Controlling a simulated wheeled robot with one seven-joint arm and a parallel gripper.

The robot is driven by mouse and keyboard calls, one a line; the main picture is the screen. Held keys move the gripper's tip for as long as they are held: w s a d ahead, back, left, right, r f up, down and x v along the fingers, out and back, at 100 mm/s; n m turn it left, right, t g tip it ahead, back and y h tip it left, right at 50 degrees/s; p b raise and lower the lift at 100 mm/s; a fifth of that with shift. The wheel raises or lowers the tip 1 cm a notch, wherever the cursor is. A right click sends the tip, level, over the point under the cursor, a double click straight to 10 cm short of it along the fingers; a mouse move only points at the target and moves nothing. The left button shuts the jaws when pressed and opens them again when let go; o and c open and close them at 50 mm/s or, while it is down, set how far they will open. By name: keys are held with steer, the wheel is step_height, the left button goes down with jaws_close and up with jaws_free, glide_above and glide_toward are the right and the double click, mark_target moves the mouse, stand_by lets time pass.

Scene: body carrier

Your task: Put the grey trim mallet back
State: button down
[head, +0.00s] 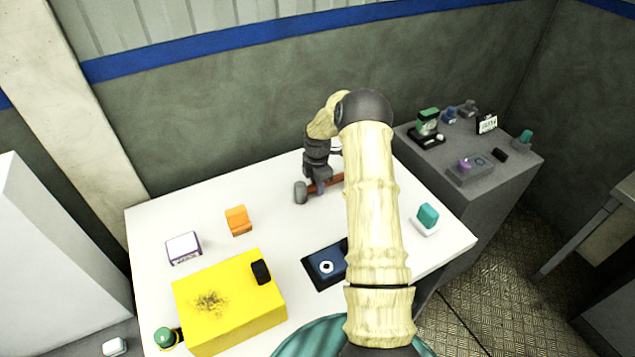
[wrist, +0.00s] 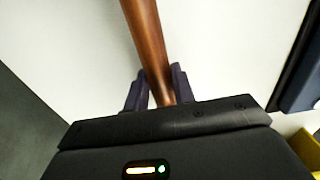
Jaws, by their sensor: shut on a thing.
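The trim mallet has a grey head (head: 301,192) and a brown wooden handle (head: 331,183). It is near the back of the white table (head: 190,207), with the head pointing left in the head view. My gripper (head: 319,187) is shut on the handle. In the wrist view the handle (wrist: 146,40) runs up from between my two dark fingers (wrist: 160,88), and the mallet's head is out of that view. I cannot tell whether the mallet touches the table or hangs just above it. My arm hides the right end of the handle in the head view.
A yellow box (head: 225,305) stands at the front left. An orange block (head: 238,220), a purple-and-white box (head: 183,248), a dark blue pad (head: 325,266) and a teal-topped item (head: 427,217) are also on the table. A grey side cabinet (head: 455,190) holds several small things.

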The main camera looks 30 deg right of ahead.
steer(key=shift+f, duration=0.1)
steer(key=c, duration=1.2)
jaws_free()
steer(key=shift+o, duration=0.2)
steer(key=shift+f+b, duration=0.1)
steer(key=shift+b, duration=0.2)
step_height(320, 180, up, 18)
steer(key=s+b, duration=0.1)
steer(key=b, duration=0.2)
steer(key=shift+f, duration=0.25)
